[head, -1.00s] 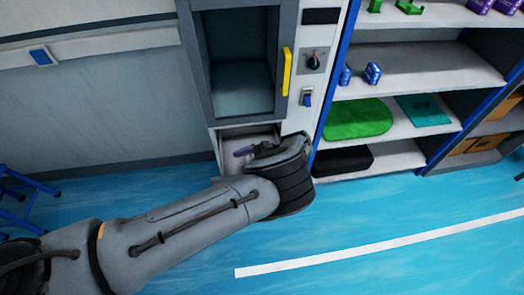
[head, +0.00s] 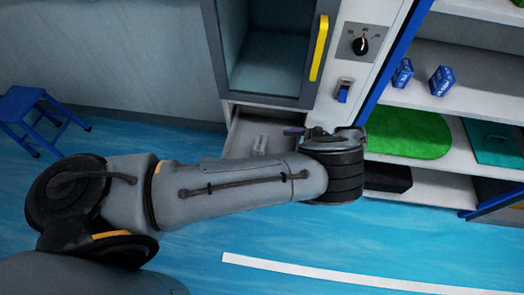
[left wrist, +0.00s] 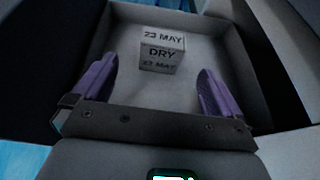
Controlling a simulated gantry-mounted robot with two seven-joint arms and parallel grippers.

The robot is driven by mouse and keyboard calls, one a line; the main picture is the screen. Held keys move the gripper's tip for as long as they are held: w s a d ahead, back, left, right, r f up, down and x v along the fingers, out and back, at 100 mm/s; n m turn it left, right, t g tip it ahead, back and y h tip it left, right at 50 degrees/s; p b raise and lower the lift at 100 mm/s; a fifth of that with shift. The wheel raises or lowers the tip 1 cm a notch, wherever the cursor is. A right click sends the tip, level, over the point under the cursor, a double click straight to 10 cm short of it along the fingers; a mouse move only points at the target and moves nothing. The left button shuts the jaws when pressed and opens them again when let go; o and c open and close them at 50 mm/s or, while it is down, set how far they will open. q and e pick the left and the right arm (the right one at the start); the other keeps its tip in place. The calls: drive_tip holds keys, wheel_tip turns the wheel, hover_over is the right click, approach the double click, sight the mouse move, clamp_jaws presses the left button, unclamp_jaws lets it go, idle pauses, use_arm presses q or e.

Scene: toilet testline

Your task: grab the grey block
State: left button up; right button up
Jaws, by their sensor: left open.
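The grey block (left wrist: 161,52) sits in an open drawer (left wrist: 240,60) in the left wrist view, with "23 MAY" and "DRY" printed on its faces. In the head view the block (head: 259,144) shows small inside the drawer (head: 236,134), below the cabinet. My left gripper (left wrist: 158,88) has two purple fingers spread apart, with nothing between them. The block lies ahead of the fingertips, about midway between them. In the head view only a purple finger of my left gripper (head: 294,131) shows, beside the block at the drawer; my wrist hides the rest.
The cabinet above the drawer has a yellow handle (head: 319,48), a black knob (head: 361,45) and a blue switch (head: 343,92). Shelves on the right hold blue boxes (head: 441,80) and a green mat (head: 408,132). A blue stool (head: 37,118) stands at left. The floor in front is clear.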

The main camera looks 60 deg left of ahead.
sight(260, 145)
use_arm(q)
drive_tip(key=shift+s+a+f, duration=0.25)
drive_tip(key=shift+a+f, duration=0.05)
drive_tip(key=shift+f, duration=0.05)
drive_tip(key=x, duration=0.4)
drive_tip(key=shift+s+a, duration=0.15)
drive_tip(key=shift+s, duration=0.1)
drive_tip(key=shift+s+a+f, duration=0.25)
drive_tip(key=shift+a, duration=0.05)
drive_tip(key=shift+x, duration=2.2)
drive_tip(key=shift+w+a, duration=0.1)
drive_tip(key=shift+w, duration=0.1)
drive_tip(key=shift+c, duration=0.2)
